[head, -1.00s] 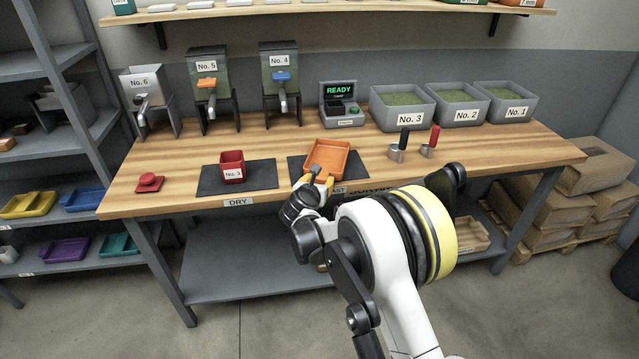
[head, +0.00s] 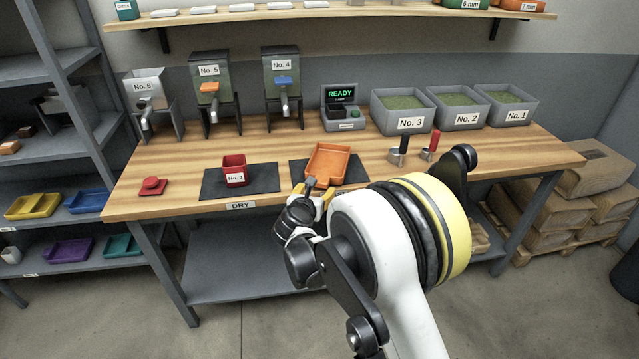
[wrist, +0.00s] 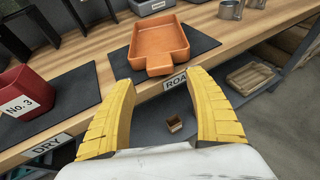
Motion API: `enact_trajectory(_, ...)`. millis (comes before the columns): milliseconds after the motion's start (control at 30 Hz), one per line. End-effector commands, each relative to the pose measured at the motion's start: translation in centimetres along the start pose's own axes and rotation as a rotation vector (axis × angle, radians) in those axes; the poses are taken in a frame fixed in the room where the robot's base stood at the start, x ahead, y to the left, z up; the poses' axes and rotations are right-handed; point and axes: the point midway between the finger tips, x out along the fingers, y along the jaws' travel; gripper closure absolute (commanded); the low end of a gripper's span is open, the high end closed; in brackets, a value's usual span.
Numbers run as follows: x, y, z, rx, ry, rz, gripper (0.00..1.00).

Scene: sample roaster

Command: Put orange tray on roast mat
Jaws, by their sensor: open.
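The orange tray (head: 327,166) lies on the dark roast mat (head: 299,172) at the front of the bench. In the wrist view the tray (wrist: 158,42) is empty, and its short handle points toward me over the mat's front edge. The roast mat (wrist: 196,45) shows on both sides of it; its label is partly covered. My gripper (head: 318,190) is at the bench's front edge, just short of the tray.
A red No. 3 container (head: 234,172) stands on the DRY mat (head: 262,178) to the left. Two scoops (head: 398,157) stand right of the tray. Grey bins (head: 401,110) and a READY scale (head: 343,108) line the back. A small brown box (wrist: 174,124) sits on the lower shelf.

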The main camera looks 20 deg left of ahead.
Motion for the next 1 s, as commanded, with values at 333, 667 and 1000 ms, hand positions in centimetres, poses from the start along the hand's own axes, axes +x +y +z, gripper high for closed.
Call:
enact_trajectory(333,-4.8,0.0,0.0,-0.001,0.0,0.001,0.37)
enact_trajectory(667,-5.0,-0.9,0.6,0.036,0.008,-0.009,0.37)
enact_trajectory(1000,-10.9,-18.9,9.6,0.853,0.125,-0.226,0.37)
